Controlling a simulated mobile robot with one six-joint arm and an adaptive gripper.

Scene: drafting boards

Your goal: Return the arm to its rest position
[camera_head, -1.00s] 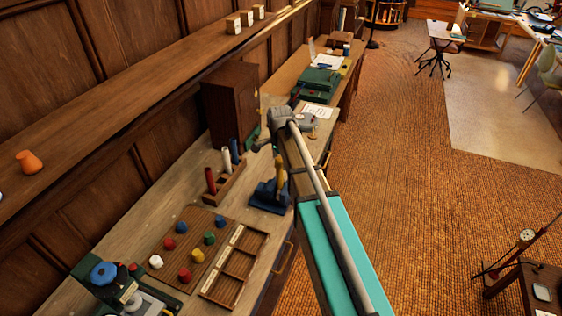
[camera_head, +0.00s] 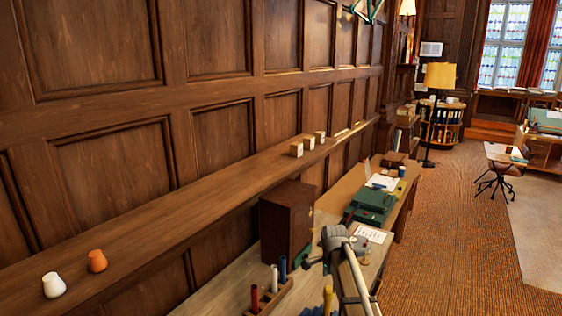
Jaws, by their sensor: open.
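My arm (camera_head: 352,275) rises from the bottom edge, right of centre, as a long grey tube with a rounded joint at its top. My gripper (camera_head: 314,262) is a small dark shape at the left of that joint, above the long bench. It is open, and I see nothing held in it. Its fingers are too small to make out clearly. The rest of my arm is below the picture.
A wooden cabinet (camera_head: 287,218) stands close left of my gripper. Red, white and blue cylinders in a rack (camera_head: 264,301) are below left. The wall shelf (camera_head: 200,209) carries an orange jar (camera_head: 97,261) and a white jar (camera_head: 54,285). Open floor (camera_head: 450,240) lies right.

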